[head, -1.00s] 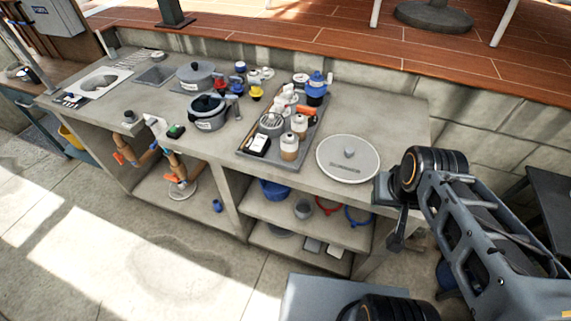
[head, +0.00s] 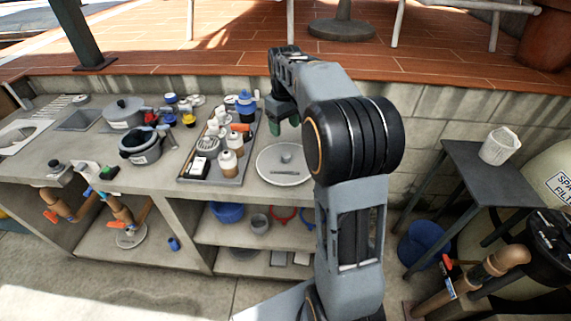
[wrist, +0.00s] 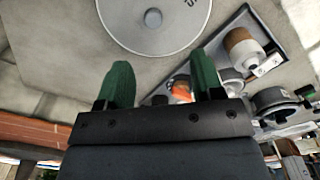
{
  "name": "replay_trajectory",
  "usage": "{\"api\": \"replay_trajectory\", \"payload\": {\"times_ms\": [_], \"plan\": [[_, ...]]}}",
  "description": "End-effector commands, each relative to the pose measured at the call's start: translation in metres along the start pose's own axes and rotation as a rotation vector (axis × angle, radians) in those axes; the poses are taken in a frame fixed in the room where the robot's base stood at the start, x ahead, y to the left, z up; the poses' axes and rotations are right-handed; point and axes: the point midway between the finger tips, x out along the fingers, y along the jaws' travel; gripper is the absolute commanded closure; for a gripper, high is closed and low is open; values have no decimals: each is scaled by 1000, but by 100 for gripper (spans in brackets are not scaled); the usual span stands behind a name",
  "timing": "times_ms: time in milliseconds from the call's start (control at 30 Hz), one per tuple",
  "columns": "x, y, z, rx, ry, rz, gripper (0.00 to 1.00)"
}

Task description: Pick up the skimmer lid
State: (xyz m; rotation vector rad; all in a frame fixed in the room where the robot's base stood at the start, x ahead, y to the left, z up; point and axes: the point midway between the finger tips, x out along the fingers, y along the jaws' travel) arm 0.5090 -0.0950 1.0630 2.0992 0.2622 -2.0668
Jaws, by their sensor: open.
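The skimmer lid is a round, pale grey disc with a small knob in its middle. It lies flat on the concrete counter, right of the tray, in the head view (head: 272,172); my arm hides part of its right side. In the wrist view the lid (wrist: 178,38) shows at the top, cut off by the frame edge, with its knob near the middle. My gripper (head: 286,122) is above the counter at the back of the lid. In the wrist view its two green fingers (wrist: 160,82) are wide apart with nothing between them, and the lid lies beyond the fingertips.
Left of the lid, a grey tray (head: 230,181) holds bottles and several small parts. Two pots (head: 140,147) stand further left. A stone wall (head: 425,120) rises behind the counter. A dark side table (head: 480,165) with a white basket stands at the right.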

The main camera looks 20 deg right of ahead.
Motion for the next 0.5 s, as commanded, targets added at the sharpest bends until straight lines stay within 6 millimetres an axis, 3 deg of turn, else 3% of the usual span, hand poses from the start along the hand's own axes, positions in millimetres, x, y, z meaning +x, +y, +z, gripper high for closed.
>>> {"api": "replay_trajectory", "payload": {"times_ms": [133, 500], "plan": [[17, 11, -7, -13, -17, -8, 39], [77, 11, -7, -15, -18, -9, 39]]}}
